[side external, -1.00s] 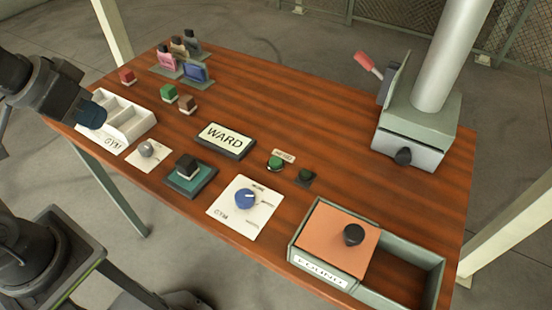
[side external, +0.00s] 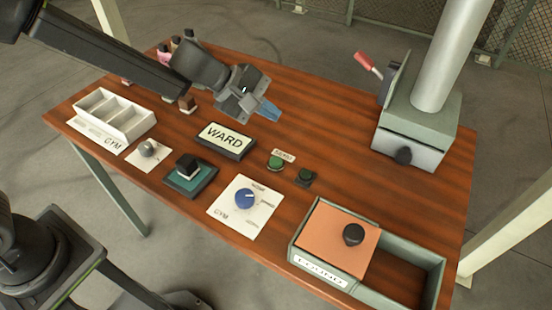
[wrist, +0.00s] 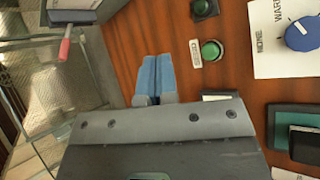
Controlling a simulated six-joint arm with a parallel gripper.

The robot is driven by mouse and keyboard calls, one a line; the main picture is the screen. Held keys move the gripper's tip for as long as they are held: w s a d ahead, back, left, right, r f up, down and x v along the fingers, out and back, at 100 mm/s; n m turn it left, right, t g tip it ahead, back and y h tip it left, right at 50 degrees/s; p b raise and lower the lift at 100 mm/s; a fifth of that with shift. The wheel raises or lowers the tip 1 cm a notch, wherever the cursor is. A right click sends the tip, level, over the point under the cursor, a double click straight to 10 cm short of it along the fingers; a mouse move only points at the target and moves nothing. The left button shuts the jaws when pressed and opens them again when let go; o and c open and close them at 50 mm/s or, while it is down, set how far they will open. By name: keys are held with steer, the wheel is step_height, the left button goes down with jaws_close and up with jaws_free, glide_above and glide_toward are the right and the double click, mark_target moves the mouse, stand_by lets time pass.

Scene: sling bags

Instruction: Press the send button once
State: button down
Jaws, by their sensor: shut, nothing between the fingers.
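A round green button (side external: 275,163) sits on the table with a small label plate (side external: 284,156) just behind it; the lettering is too small to read surely. The button also shows in the wrist view (wrist: 212,52), beside its label (wrist: 195,53). A darker green button (side external: 305,175) on a black base stands to its right; it shows at the top of the wrist view (wrist: 204,8). My gripper (side external: 270,110) has blue fingers, shut and empty, above the table behind the WARD sign. In the wrist view the closed fingers (wrist: 156,62) are left of the green button, apart from it.
The WARD sign (side external: 226,140), a blue dial (side external: 246,198) on a white card, and a dark block (side external: 187,166) on a teal base stand nearby. An orange-lidded box (side external: 330,236) is front right. A grey box with a column (side external: 415,135) stands back right.

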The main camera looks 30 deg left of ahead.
mark_target(275, 162)
steer(key=f, duration=0.1)
steer(key=w+f+n, duration=0.1)
steer(key=f, duration=0.1)
steer(key=shift+w+d+f+n, duration=0.1)
steer(key=shift+w+d+n, duration=0.15)
steer(key=shift+n, duration=0.15)
steer(key=shift+f, duration=0.1)
steer(key=shift+f, duration=4.3)
steer(key=shift+f, duration=0.15)
steer(key=shift+f, duration=0.25)
steer(key=shift+f, duration=0.5)
steer(key=shift+r, duration=0.9)
